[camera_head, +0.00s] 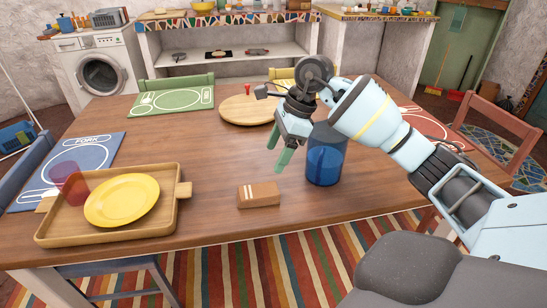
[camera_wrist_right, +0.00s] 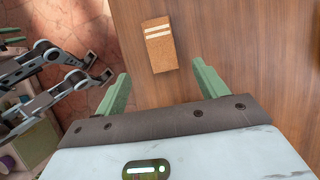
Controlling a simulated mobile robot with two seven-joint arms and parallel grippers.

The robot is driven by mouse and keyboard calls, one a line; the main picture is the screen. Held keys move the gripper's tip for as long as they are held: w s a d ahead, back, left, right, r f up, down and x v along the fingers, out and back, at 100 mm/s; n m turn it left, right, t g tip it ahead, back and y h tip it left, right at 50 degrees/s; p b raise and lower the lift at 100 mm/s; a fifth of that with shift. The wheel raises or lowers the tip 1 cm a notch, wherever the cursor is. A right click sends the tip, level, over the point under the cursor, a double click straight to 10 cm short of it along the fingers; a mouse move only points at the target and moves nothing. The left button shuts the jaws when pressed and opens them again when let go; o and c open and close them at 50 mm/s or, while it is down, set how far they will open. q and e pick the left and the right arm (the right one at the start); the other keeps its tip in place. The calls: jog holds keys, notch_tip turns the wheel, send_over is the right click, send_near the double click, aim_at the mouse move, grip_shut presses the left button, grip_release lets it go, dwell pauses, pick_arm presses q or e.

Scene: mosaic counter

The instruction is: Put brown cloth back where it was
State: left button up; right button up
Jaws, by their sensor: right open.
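The brown cloth (camera_head: 259,194) is a small folded block with white stripes. It lies on the wooden table (camera_head: 215,200) near its front edge, between the tray and the blue container. It also shows in the right wrist view (camera_wrist_right: 159,50), just beyond the fingertips. My right gripper (camera_head: 279,152) is above the table, up and slightly right of the cloth in the head view. Its green fingers are apart with nothing between them, as the right wrist view (camera_wrist_right: 161,73) also shows. My left gripper does not show in the head view.
A blue see-through container (camera_head: 326,165) stands close right of my right gripper. A wooden tray (camera_head: 85,236) with a yellow plate (camera_head: 122,200) and a red cup (camera_head: 70,184) is at left. A round board (camera_head: 246,112) lies farther back.

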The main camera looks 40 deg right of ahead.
dwell(0.3)
jog(key=s+a+f+m+t+y, duration=0.2)
jog(key=s+a+f+m+y, duration=0.15)
jog(key=a, duration=0.45)
jog(key=s+a+f+m+t+y, duration=0.1)
jog(key=s+a+f+m+y, duration=0.3)
jog(key=a, duration=0.4)
jog(key=s+a+f+m+t+y, duration=0.2)
jog(key=a+f+m+y, duration=0.3)
jog(key=a, duration=0.4)
jog(key=s+d+f+m+t+h, duration=0.3)
jog(key=s+f+m+h, duration=0.4)
jog(key=m, duration=0.6)
jog(key=s+d+f+m+t+h, duration=0.3)
jog(key=s+f+m+h, duration=0.35)
jog(key=m, duration=0.65)
jog(key=s+f+m+g, duration=0.3)
jog(key=s+f, duration=0.2)
jog(key=s, duration=0.4)
jog(key=s+f+m+g+h, duration=0.1)
jog(key=s+f+m+g, duration=0.3)
jog(key=s, duration=0.6)
jog(key=shift+a+f, duration=0.35)
jog(key=shift+f, duration=0.2)
